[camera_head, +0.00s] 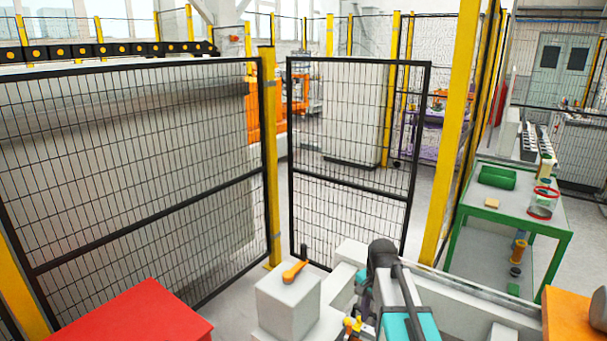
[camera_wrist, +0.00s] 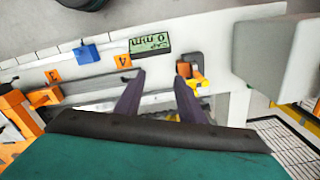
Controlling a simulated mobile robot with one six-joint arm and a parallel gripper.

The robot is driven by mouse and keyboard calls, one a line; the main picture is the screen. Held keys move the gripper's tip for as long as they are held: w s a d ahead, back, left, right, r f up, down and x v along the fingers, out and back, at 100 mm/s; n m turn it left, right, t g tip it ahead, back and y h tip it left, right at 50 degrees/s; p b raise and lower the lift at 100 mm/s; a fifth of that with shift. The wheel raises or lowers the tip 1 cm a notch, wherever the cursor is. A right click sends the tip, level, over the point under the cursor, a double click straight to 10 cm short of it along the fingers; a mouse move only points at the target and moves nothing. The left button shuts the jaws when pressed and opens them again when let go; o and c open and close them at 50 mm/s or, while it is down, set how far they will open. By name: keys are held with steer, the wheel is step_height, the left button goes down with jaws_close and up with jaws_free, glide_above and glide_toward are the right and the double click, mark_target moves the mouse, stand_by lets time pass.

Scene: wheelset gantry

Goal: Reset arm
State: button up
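My gripper (camera_wrist: 160,82) shows in the wrist view as two dark purple fingers standing apart, with nothing visible held between them. In the head view my arm reaches in at the bottom, right of centre, and the gripper's fingers cannot be made out clearly.
A white block (camera_head: 287,308) with an orange-handled tool (camera_head: 294,272) stands left of my arm. A red top (camera_head: 135,318) is at lower left. A green-framed bench (camera_head: 520,209) stands at right. Black mesh fence panels (camera_head: 140,170) and yellow posts (camera_head: 451,130) stand behind.

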steer(key=s+a+f+n+g, duration=0.1)
steer(key=s+f+g, duration=0.1)
steer(key=s+f, duration=0.75)
steer(key=s+a+f+g, duration=0.2)
steer(key=s+f, duration=0.5)
steer(key=f, duration=0.5)
steer(key=s+f+n, duration=0.5)
steer(key=s+f, duration=0.2)
steer(key=s, duration=0.3)
steer(key=s+f+n+g, duration=0.1)
steer(key=s+f+n, duration=0.4)
steer(key=s, duration=0.6)
step_height(320, 180, down, 2)
steer(key=shift+a+f+g, duration=0.25)
steer(key=shift+a+g, duration=0.05)
stand_by(1.7)
